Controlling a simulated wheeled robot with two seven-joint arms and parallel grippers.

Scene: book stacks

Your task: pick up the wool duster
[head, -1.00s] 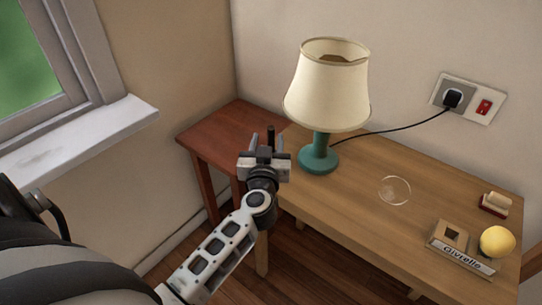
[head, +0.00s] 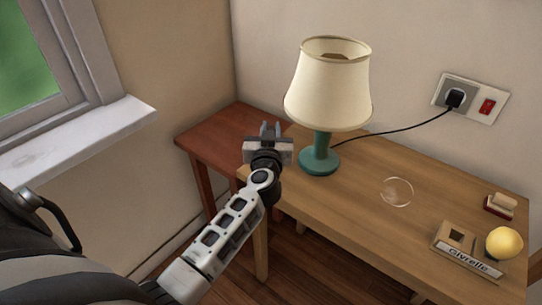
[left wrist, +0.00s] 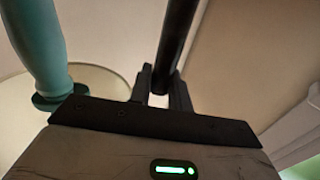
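A dark, slim rod, which looks like the wool duster's handle (left wrist: 176,40), shows in the left wrist view. It runs from the top edge down between my left gripper's two fingers (left wrist: 161,88), which are close against its sides. No woolly part shows. In the head view my left gripper (head: 270,130) is over the reddish side table, left of the lamp, its fingers close together; I cannot make out the rod there. My right gripper is not in view.
A teal lamp (head: 320,155) with a cream shade stands close to my gripper's right, its cord running to a wall socket (head: 455,98). The wooden desk (head: 350,215) holds a clear disc (head: 397,192), a nameplate (head: 470,262), a yellow ball (head: 504,243) and a brush-like block (head: 500,206). The reddish table (head: 215,140) adjoins it.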

